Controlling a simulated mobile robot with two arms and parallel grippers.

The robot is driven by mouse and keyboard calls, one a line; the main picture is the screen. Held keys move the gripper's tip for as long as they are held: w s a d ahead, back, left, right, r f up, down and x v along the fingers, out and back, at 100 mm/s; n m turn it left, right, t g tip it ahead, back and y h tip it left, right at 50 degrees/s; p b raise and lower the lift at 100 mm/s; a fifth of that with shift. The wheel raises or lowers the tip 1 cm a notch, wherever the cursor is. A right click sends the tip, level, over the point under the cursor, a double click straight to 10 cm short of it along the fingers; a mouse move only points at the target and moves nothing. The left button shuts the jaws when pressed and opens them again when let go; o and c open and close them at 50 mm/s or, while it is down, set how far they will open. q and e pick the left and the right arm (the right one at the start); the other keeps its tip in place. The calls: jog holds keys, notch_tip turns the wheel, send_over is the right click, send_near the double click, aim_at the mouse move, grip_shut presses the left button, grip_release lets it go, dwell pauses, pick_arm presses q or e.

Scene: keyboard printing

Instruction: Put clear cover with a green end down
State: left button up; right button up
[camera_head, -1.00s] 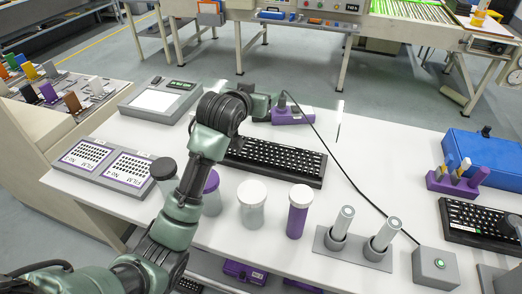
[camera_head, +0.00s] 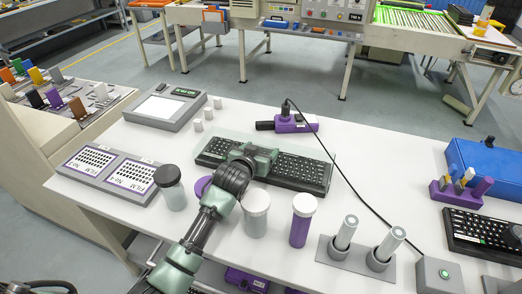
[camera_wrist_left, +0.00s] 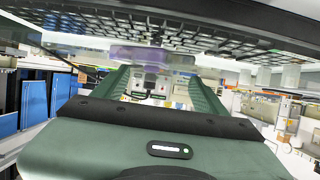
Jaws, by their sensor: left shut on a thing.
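My left gripper (camera_head: 256,155) is low over the middle of the long black keyboard (camera_head: 308,172). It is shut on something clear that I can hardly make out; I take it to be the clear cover. A pale greenish edge runs along the keyboard's left part in the head view, and I cannot tell whether this is the cover's green end. In the left wrist view the green fingers (camera_wrist_left: 160,80) stand apart, and the keyboard's keys (camera_wrist_left: 225,38) lie close along the top. Whether the cover touches the keyboard is hidden. My right gripper is not in view.
Jars stand in front of the keyboard: dark-lidded (camera_head: 171,190), white-lidded (camera_head: 256,215) and purple (camera_head: 300,225). A purple device (camera_head: 292,123) with a cable lies behind it. Small white blocks (camera_head: 208,114) stand behind left. Two grey cylinders (camera_head: 345,235) stand front right.

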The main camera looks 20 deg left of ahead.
pick_arm(q)
jog(key=o, duration=1.5)
jog(key=shift+f, duration=0.1)
jog(key=shift+c, duration=0.2)
jog(key=shift+r, duration=0.2)
jog(key=shift+s, duration=0.35)
jog(key=v, duration=1.1)
jog(key=shift+s+r, duration=0.15)
jog(key=shift+r, duration=0.05)
